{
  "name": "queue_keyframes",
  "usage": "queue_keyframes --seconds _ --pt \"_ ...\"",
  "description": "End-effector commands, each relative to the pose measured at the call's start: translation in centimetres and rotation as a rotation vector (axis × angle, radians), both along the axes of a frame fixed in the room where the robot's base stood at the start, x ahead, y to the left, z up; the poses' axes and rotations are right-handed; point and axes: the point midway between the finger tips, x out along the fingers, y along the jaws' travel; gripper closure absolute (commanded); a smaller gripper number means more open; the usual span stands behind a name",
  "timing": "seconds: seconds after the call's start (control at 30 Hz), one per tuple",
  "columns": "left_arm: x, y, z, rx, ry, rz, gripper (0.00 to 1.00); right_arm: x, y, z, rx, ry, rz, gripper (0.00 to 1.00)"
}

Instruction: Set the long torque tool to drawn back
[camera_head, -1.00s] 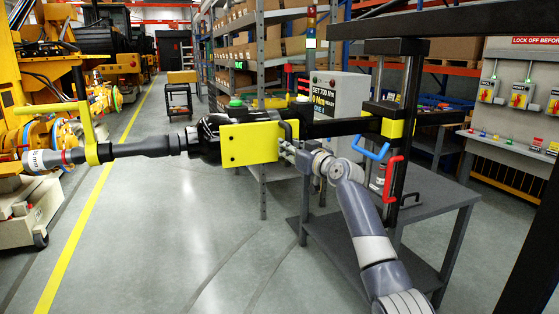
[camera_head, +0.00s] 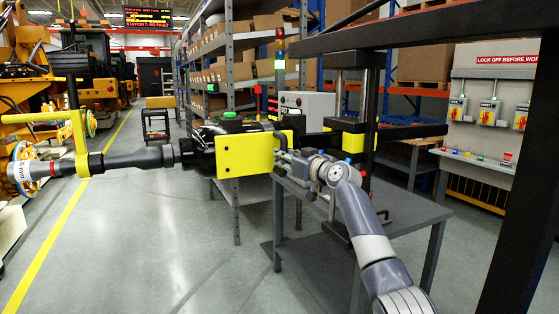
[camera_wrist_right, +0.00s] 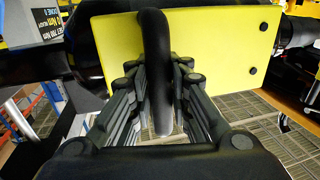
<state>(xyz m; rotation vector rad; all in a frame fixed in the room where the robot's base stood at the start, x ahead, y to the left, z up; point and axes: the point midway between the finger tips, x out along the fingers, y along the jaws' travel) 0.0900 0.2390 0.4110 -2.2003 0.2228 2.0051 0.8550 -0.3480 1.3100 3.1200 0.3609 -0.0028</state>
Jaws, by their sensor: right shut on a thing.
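The long torque tool (camera_head: 150,158) lies level across the head view, with a black body, a yellow side plate (camera_head: 245,156) and a thin nose pointing left. Its silver tip (camera_head: 22,171) overlaps an orange wheel hub in the picture; I cannot tell whether they touch. My right gripper (camera_head: 285,155) is at the plate's right end, shut on a dark bar handle. In the right wrist view the handle (camera_wrist_right: 156,45) stands upright between the gripper's fingers (camera_wrist_right: 158,75), in front of the yellow plate. My left gripper is not in view.
A black post (camera_head: 370,115) with a yellow-marked guide stands right of the tool, by a grey table (camera_head: 410,205). A dark overhead beam (camera_head: 400,32) runs above. Yellow machines (camera_head: 30,75) stand at left, shelves (camera_head: 235,75) behind. The floor (camera_head: 140,240) in front is clear.

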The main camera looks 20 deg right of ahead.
Motion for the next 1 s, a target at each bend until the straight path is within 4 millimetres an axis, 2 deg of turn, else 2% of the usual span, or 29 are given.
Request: queue_keyframes --seconds 0.03,0.17,0.2,0.3,0.67,0.77,1.0 --pt "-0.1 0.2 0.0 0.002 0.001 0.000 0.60 -0.1 -0.7 0.2 -0.003 -0.003 -0.011 1.00" --pt "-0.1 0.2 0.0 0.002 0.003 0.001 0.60 -0.1 -0.7 0.1 -0.003 -0.003 -0.011 1.00" --pt "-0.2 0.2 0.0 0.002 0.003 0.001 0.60 -0.1 -0.6 0.1 -0.003 -0.002 -0.011 0.82" --pt "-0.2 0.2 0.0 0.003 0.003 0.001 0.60 -0.1 -0.6 0.1 -0.003 -0.002 -0.010 0.62" --pt "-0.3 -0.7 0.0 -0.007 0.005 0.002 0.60 0.0 -0.1 0.0 -0.001 0.001 -0.002 0.62" --pt "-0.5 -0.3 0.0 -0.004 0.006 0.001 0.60 0.0 -0.1 0.0 -0.001 0.001 -0.001 0.62" --pt "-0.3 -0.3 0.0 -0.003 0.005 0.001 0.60 -1.2 -0.4 -0.1 -0.002 0.001 -0.001 0.62"
